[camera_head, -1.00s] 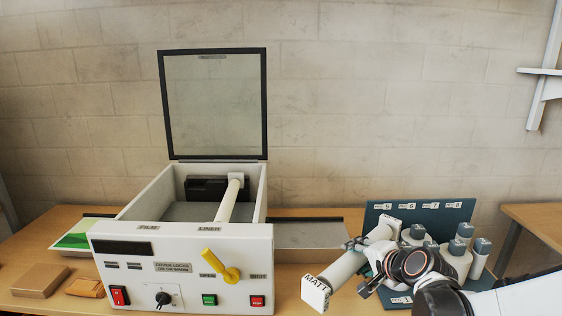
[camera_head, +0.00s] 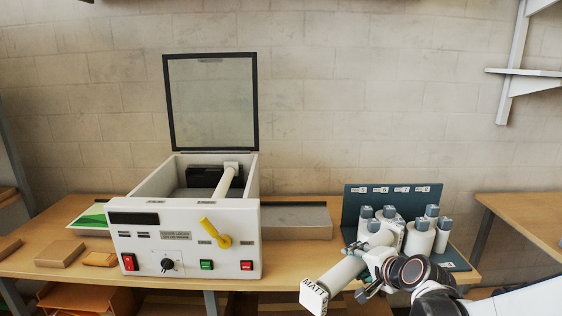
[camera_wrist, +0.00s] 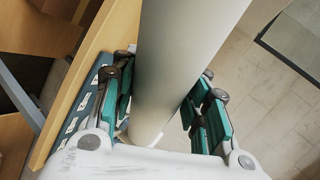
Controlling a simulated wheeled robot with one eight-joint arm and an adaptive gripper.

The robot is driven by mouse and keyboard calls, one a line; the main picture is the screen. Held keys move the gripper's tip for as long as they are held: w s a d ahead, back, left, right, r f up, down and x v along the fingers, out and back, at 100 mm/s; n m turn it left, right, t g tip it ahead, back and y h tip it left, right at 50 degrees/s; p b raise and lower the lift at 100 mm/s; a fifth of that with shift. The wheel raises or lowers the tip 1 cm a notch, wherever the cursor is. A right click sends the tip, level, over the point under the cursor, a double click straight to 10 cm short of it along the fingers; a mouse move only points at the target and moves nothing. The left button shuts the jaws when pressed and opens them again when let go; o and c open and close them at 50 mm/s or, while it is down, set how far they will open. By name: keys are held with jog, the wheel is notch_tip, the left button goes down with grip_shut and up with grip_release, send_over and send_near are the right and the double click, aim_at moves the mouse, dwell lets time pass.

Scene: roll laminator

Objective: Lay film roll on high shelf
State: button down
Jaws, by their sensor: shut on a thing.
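A pale film roll with a white square end marked MATT (camera_head: 338,278) is held by my gripper (camera_head: 371,266) in the head view, in front of the rack of rolls. In the wrist view the roll (camera_wrist: 182,60) runs between the green-padded fingers of my gripper (camera_wrist: 163,110), which are shut on it. A wall shelf (camera_head: 525,72) on a white bracket is at the upper right of the head view. A second shelf edge (camera_head: 538,4) shows at the top right corner, mostly cut off.
The laminator (camera_head: 187,238) stands on the bench with its lid (camera_head: 211,102) up and a roll inside. A dark teal rack (camera_head: 353,200) with several upright rolls is close behind my gripper. Another table (camera_head: 525,215) is at the right. The wall between lid and shelf is clear.

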aim_at(357, 275)
jog(key=shift+w+a+f, duration=0.15)
jog(key=shift+w+f, duration=0.05)
jog(key=shift+f, duration=0.35)
jog(key=shift+s+f+m+h, duration=0.4)
jog(key=shift+s+f+h, duration=0.1)
jog(key=shift+s, duration=0.15)
jog(key=shift+s+f+m+h, duration=0.3)
jog(key=shift+s+f, duration=0.05)
jog(key=shift+f, duration=0.25)
jog(key=shift+s+f+m+h, duration=0.4)
jog(key=shift+s+m, duration=0.05)
jog(key=shift+s, duration=0.25)
jog(key=shift+s+f+m+h, duration=0.35)
jog(key=shift+s+m+h, duration=0.1)
jog(key=shift+s, duration=0.2)
